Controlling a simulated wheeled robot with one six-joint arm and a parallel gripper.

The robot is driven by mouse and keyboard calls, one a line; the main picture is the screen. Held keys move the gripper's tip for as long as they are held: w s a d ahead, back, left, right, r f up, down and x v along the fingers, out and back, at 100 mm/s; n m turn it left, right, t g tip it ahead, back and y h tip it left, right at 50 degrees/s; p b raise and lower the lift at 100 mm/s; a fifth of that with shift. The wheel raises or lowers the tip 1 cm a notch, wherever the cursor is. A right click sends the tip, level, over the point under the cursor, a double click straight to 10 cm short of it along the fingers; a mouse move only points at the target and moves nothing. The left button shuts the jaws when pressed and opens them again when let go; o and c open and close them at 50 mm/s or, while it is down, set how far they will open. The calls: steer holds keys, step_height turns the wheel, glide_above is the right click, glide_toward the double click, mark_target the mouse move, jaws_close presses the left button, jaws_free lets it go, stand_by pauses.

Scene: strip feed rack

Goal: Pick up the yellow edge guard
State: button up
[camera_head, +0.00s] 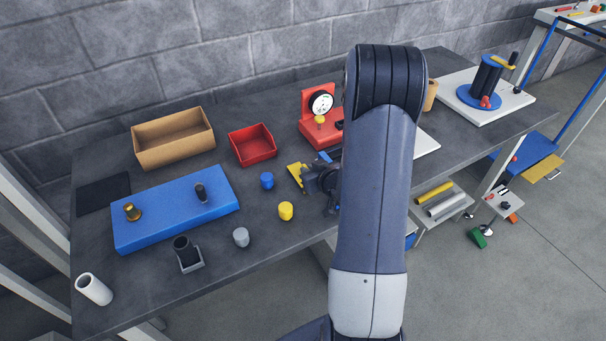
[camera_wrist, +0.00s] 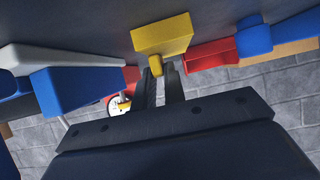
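The yellow edge guard (camera_head: 296,174) is at the fingertips of my gripper (camera_head: 314,181), over the middle of the grey table in the head view. In the wrist view it is a yellow block (camera_wrist: 162,36) with a narrow tab reaching down to the fingertips of my gripper (camera_wrist: 158,72). The two dark fingers stand a little apart with the tab's end at the gap between them. I cannot tell if they press on it. My arm hides part of the gripper in the head view.
A yellow cylinder (camera_head: 286,211) and a blue cylinder (camera_head: 267,180) stand nearby. A red bin (camera_head: 252,146), a red gauge stand (camera_head: 310,130) and a blue board (camera_head: 170,212) are around. A cardboard box (camera_head: 173,138) is at the back left.

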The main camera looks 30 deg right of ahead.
jaws_close()
steer(key=shift+r, duration=0.1)
